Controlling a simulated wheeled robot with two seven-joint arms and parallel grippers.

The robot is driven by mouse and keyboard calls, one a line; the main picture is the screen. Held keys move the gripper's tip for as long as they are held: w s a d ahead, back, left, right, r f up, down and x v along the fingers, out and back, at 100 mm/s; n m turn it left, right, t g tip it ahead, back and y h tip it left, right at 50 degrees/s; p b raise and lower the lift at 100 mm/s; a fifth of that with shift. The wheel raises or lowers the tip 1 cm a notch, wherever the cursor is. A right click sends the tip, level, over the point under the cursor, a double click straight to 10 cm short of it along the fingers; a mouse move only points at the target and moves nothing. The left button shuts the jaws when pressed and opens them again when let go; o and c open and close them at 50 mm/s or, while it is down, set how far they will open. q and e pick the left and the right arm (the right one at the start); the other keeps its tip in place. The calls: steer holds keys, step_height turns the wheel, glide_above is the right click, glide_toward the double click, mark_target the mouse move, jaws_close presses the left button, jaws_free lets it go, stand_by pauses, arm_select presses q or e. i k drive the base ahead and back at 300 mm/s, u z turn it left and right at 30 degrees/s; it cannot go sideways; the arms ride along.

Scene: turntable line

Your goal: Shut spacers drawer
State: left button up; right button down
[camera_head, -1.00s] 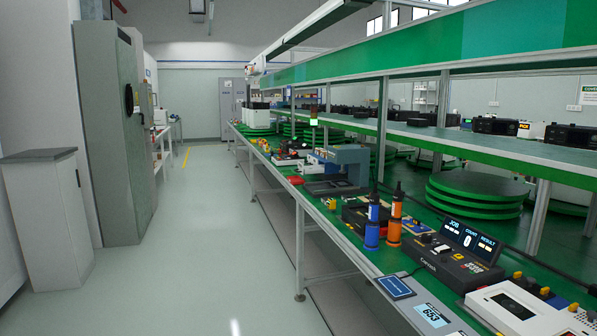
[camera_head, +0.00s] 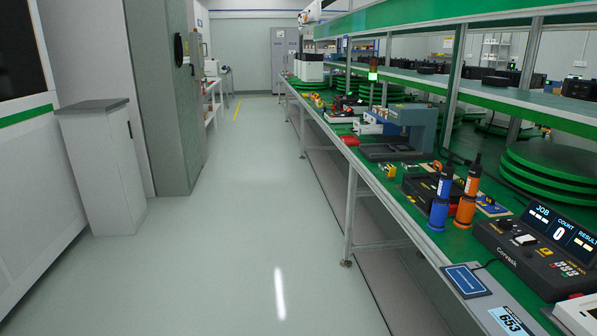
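I cannot make out a spacers drawer in this view. A white cabinet (camera_head: 103,170) with a dark top stands on the left. A tall grey cabinet (camera_head: 160,100) with a dark round fitting stands behind it. Further grey cabinets (camera_head: 284,60) stand against the far wall. No label on any of them can be read as spacers. Neither of my grippers shows in the view.
A long green workbench (camera_head: 425,215) runs along the right, with a blue bottle (camera_head: 439,205), an orange bottle (camera_head: 466,200) and a control box (camera_head: 535,250) on it. Stacked green discs (camera_head: 555,175) stand behind. The grey aisle floor (camera_head: 240,220) is clear.

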mark_target(358, 129)
steer(key=u, duration=0.6)
steer(key=i, duration=2.7)
steer(key=z, duration=0.4)
steer(key=i, duration=2.35)
steer(key=z, duration=1.35)
